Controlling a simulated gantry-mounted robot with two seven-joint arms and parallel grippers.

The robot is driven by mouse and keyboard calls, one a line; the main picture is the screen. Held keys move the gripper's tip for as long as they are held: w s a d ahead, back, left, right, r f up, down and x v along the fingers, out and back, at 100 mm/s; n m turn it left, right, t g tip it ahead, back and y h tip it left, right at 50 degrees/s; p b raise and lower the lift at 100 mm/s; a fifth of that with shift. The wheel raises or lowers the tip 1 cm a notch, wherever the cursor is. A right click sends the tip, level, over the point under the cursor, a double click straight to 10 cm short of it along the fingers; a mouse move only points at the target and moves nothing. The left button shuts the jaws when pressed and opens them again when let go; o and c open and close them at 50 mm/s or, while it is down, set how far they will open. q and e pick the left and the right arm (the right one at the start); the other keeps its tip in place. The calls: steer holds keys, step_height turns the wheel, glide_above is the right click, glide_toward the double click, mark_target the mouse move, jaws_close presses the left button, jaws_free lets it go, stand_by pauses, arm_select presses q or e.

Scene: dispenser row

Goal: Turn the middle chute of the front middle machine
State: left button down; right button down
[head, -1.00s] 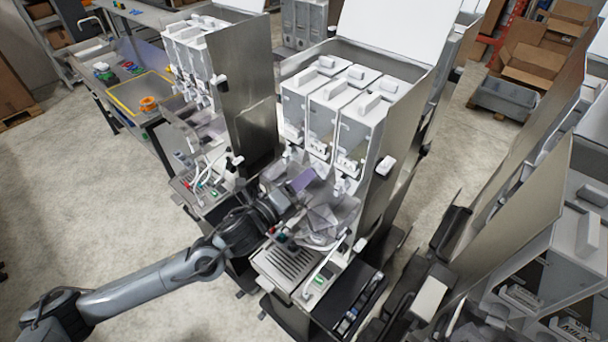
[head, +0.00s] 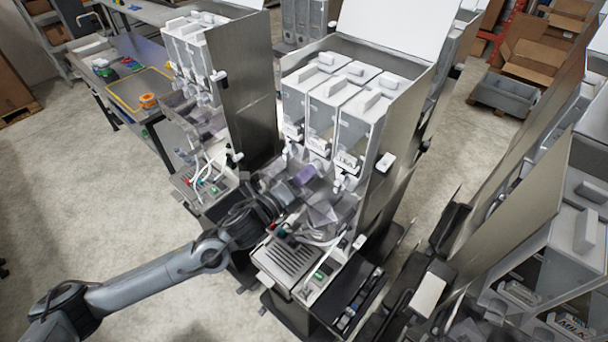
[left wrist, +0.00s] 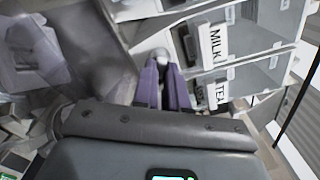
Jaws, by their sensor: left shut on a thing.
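The machine (head: 352,90) in the middle of the head view has three white canisters side by side, with small white chutes under them. My left gripper (head: 304,176) is at its front, below the middle canister. In the left wrist view its purple fingers (left wrist: 163,66) are closed around a small white piece, which looks like the middle chute (left wrist: 160,54). Most of that chute is hidden by the fingers. Canister labels reading MILK (left wrist: 216,42) and TEA (left wrist: 221,90) show beside the fingers. My right gripper is not in view.
Clear plastic parts and hoses sit just below my left gripper, above a drip grille (head: 286,259). A second machine (head: 190,50) stands close on the left. More machines (head: 520,225) stand at the right. The floor at left is free.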

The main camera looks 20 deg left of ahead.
arm_select(q)
steer(key=shift+n, duration=0.3)
steer(key=n+p, duration=0.8)
steer(key=n, duration=1.5)
stand_by(0.3)
steer(key=c, duration=1.2)
jaws_free()
steer(key=shift+o, duration=0.2)
